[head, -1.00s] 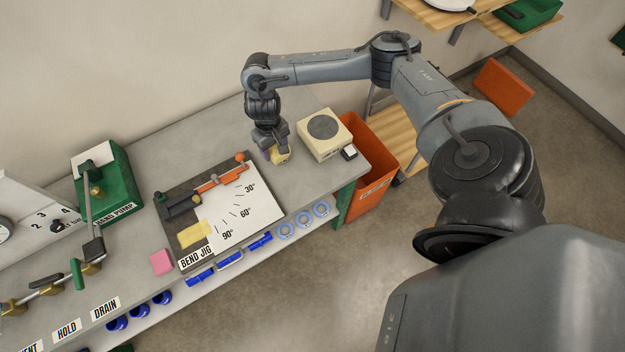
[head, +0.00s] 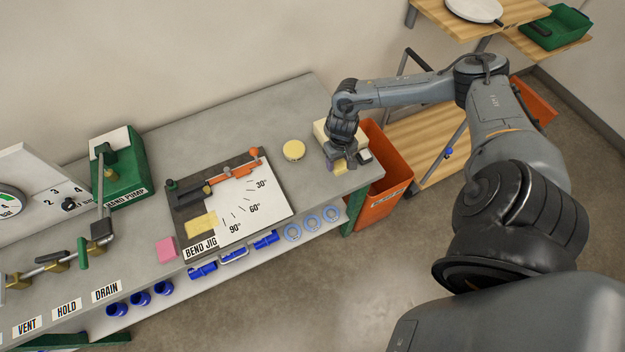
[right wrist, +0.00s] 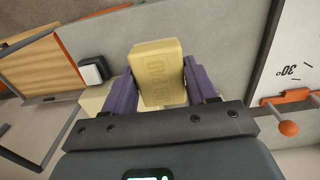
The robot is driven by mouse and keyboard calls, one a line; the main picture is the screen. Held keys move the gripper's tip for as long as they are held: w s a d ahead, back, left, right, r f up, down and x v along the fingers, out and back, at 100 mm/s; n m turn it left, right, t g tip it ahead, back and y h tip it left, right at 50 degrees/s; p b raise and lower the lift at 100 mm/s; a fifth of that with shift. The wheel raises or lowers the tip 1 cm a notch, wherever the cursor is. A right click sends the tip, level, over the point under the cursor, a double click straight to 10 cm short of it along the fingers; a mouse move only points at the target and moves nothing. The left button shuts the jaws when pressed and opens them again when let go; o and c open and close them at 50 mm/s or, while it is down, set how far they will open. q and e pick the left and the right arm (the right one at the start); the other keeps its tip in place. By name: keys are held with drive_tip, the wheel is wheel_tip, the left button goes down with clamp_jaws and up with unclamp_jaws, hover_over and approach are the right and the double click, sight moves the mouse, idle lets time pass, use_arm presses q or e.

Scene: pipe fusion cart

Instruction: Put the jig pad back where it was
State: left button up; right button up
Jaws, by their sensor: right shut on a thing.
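The jig pad (right wrist: 158,72) is a pale yellow block with lettering on its face, seen in the right wrist view. My right gripper (right wrist: 160,85) is shut on it, with a purple finger on each side. In the head view the right gripper (head: 340,162) is over the right end of the bench, in front of the cream box, and the pad shows small below the fingers. The bend jig (head: 262,205) lies to the left, with a flat yellow patch (head: 201,225) at its lower left corner. My left gripper is not in view.
A round yellow disc (head: 293,150) lies between the jig and the gripper. The cream box (head: 322,130) is partly hidden by my arm. A white-and-black block (head: 365,156) is close right of the gripper. An orange bin (head: 385,180) stands past the bench end. A pink block (head: 166,248) is left of the jig.

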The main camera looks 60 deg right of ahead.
sight(312, 184)
drive_tip(key=w+a+f, duration=0.1)
drive_tip(key=w+a, duration=0.1)
drive_tip(key=w+a+f, duration=0.1)
drive_tip(key=w+f, duration=0.1)
drive_tip(key=w+a+f, duration=0.2)
drive_tip(key=shift+w+a, duration=0.3)
drive_tip(key=shift+a, duration=0.05)
drive_tip(key=shift+f, duration=2.1)
drive_tip(key=shift+f, duration=0.1)
drive_tip(key=o, duration=0.9)
drive_tip(key=shift+o, duration=0.2)
